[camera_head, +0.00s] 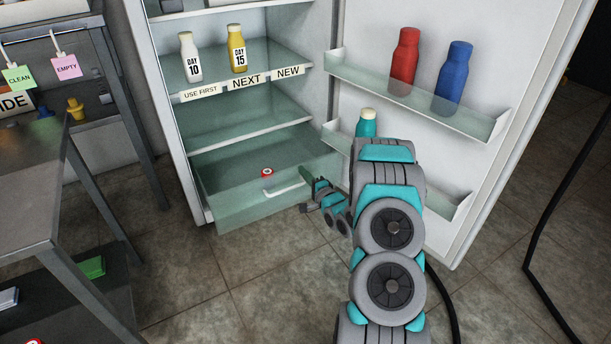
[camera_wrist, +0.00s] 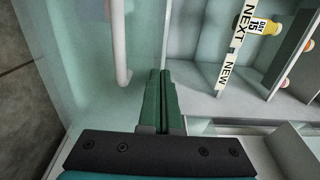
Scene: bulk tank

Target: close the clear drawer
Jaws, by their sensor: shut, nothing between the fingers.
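The clear drawer (camera_head: 242,212) is at the bottom of the open fridge and stands pulled out past the shelves. Its white handle (camera_head: 283,190) is on the front panel. A small red and white round item (camera_head: 267,172) shows in the drawer area. My gripper (camera_head: 306,174) is shut and empty, with its green fingers near the right end of the drawer front. In the wrist view, my gripper (camera_wrist: 164,74) points along the drawer's clear panel (camera_wrist: 75,75), with the handle (camera_wrist: 119,45) to its left and a gap between them. I cannot tell whether the fingers touch the panel.
The fridge door (camera_head: 500,170) is open on the right; its racks hold a red bottle (camera_head: 404,62), a blue bottle (camera_head: 453,78) and a teal bottle (camera_head: 367,122). Two bottles stand on the labelled shelf. A metal table (camera_head: 30,200) is at left. Floor before the drawer is clear.

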